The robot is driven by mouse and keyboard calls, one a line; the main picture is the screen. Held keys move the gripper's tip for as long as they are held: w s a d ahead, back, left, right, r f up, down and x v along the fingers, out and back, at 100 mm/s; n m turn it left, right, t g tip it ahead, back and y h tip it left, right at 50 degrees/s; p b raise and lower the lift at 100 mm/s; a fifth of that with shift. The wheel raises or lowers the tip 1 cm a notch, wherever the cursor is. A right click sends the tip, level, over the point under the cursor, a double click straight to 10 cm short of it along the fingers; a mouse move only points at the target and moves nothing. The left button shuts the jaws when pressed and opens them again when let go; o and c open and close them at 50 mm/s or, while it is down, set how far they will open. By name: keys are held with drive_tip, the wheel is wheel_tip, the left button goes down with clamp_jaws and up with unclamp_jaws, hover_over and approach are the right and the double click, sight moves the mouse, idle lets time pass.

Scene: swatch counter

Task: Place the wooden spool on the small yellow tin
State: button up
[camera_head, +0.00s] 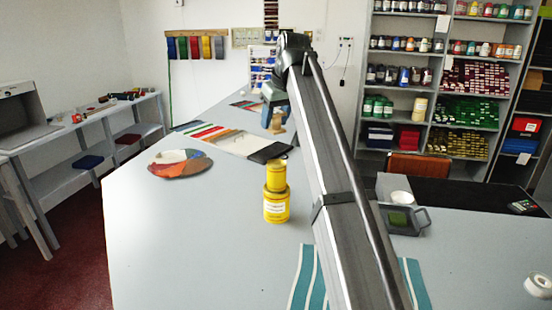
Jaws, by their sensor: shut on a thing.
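My gripper (273,112) is shut on the wooden spool (277,126), a small light-brown piece that shows just below the fingers. The spool appears farther back than the tins and higher in the picture; its exact height above the counter is hard to tell. The small yellow tin (276,174) stands upright on top of a larger yellow tin (276,207) with a white label, near the middle of the counter. Nothing lies on the small tin's top. The gripper and spool are apart from it. My arm passes to the right of the tins.
A round multicoloured palette (180,163) lies left of the tins. A swatch board (228,140) and a black flat item (270,153) lie behind them. The counter's left front is clear.

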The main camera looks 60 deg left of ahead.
sight(281, 130)
drive_tip(key=shift+f, duration=4.75)
drive_tip(key=shift+f, duration=0.1)
drive_tip(key=o, duration=1)
drive_tip(key=shift+o, duration=0.2)
drive_tip(key=v, duration=1.2)
drive_tip(key=shift+a, duration=0.1)
